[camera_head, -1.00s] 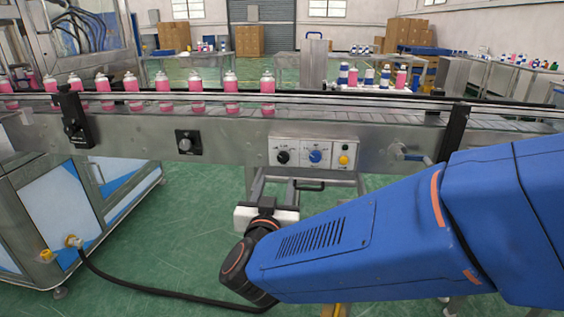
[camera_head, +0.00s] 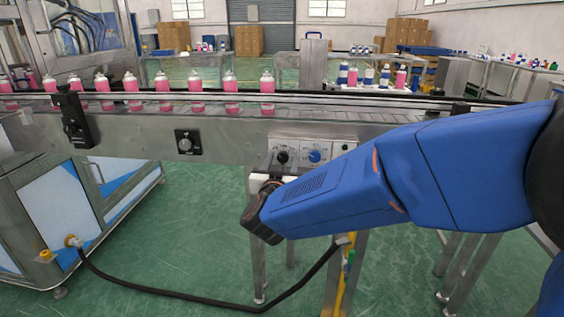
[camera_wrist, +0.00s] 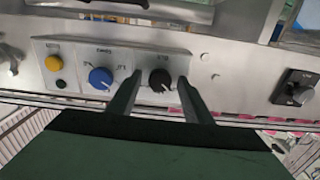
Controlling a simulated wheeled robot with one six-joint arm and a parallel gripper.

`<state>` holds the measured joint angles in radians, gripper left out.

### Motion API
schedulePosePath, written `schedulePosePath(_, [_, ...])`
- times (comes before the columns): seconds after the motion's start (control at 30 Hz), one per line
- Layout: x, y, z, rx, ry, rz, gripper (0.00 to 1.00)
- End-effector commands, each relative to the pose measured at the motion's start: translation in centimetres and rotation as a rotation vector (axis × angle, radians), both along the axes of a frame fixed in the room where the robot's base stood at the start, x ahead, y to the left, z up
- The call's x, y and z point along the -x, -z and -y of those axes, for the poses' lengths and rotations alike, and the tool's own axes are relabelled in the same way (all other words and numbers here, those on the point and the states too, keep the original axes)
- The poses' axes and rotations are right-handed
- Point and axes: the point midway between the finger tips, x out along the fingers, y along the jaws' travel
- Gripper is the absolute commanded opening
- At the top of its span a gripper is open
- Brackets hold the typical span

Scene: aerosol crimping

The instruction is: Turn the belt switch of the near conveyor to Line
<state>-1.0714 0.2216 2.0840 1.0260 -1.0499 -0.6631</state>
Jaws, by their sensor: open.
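The white control panel (camera_head: 297,143) is on the near conveyor's front rail (camera_head: 225,135). It has a black knob (camera_head: 282,157) at left, a blue knob (camera_head: 315,156) in the middle and a yellow button that my arm mostly hides. The wrist view shows the panel inverted, with the black knob (camera_wrist: 160,79) between my fingertips, the blue knob (camera_wrist: 100,78) left of them and the yellow button (camera_wrist: 53,63) farther left. My gripper (camera_wrist: 158,82) is open, a finger on each side of the black knob; contact cannot be told.
Another black dial (camera_head: 188,142) is on the rail left of the panel. Pink cans (camera_head: 197,91) stand in a row on the belt above. Green floor (camera_head: 200,220) lies open in front of the conveyor.

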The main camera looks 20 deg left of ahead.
Motion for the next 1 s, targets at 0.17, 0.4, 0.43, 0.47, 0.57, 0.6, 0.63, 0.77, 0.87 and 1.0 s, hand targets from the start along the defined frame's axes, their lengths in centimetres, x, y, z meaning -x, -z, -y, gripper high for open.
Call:
schedulePosePath(0.17, [-0.01,-0.01,0.00,0.000,0.000,0.000,0.46])
schedulePosePath(0.4, [0.01,-0.01,-0.01,0.000,0.000,0.000,0.05])
schedulePosePath(0.43, [0.01,-0.01,-0.01,0.000,0.000,0.000,0.05])
schedulePosePath(0.47, [0.01,-0.01,-0.01,0.000,0.000,0.000,0.05])
schedulePosePath(0.57, [0.02,0.00,-0.01,-0.004,0.000,-0.001,0.05])
schedulePosePath(0.6, [0.02,0.00,-0.01,-0.009,0.000,-0.002,0.05])
schedulePosePath(0.63, [0.02,0.00,-0.01,-0.014,0.000,-0.003,0.05])
schedulePosePath(0.77, [0.03,0.00,0.01,-0.051,0.000,-0.012,0.05])
schedulePosePath(0.87, [0.03,0.00,0.01,-0.099,0.000,-0.024,0.05])
schedulePosePath(1.0, [0.03,0.01,0.01,-0.197,0.000,-0.047,0.05])
